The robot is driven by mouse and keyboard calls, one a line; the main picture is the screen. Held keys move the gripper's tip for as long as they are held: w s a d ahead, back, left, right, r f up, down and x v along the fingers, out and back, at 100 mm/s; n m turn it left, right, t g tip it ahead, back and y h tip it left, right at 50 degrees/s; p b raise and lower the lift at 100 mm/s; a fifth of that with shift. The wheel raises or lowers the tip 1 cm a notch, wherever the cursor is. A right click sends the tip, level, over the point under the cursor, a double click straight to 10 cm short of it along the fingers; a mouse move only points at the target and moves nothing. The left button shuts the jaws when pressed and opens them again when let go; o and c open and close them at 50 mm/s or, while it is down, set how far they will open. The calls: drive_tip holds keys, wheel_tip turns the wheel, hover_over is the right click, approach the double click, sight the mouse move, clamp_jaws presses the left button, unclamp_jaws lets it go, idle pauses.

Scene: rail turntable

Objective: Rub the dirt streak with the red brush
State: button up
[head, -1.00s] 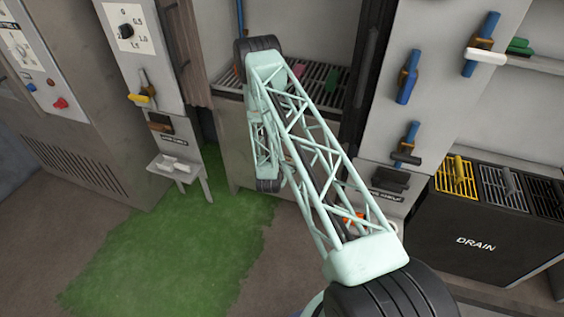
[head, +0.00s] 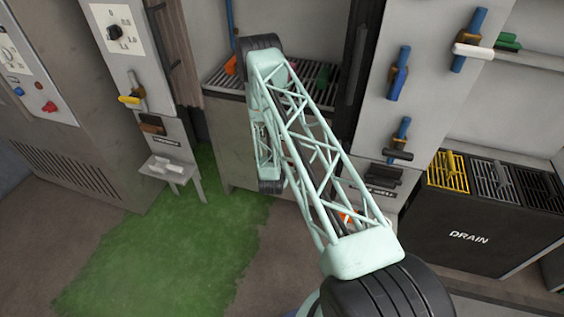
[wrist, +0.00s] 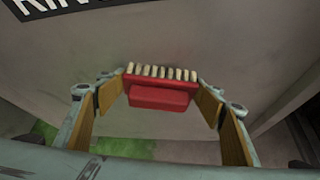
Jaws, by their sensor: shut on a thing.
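The red brush (wrist: 160,97) shows in the wrist view, a red block with a row of pale bristles along its far edge. My gripper (wrist: 163,84) is shut on it, with a wood-coloured pad on each side. The bristles point away from me towards a plain grey surface (wrist: 200,40). I cannot tell whether they touch it. I make out no dirt streak in either view. In the head view my arm covers the middle, and the gripper and brush cannot be made out there.
A black sign (wrist: 65,8) with white letters is at the wrist view's top left. Green floor (head: 170,240) lies left of my arm; a small white shelf (head: 165,168) stands there.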

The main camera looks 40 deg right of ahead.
drive_tip(key=shift+s, duration=0.1)
drive_tip(key=shift+s+d, duration=1.1)
drive_tip(key=shift+s, duration=0.05)
drive_tip(key=s+a, duration=0.3)
drive_tip(key=a, duration=0.2)
drive_tip(key=shift+s+p, duration=0.3)
idle(0.5)
idle(0.4)
drive_tip(key=shift+s+a, duration=0.9)
drive_tip(key=shift+a, duration=0.3)
drive_tip(key=shift+w, duration=0.1)
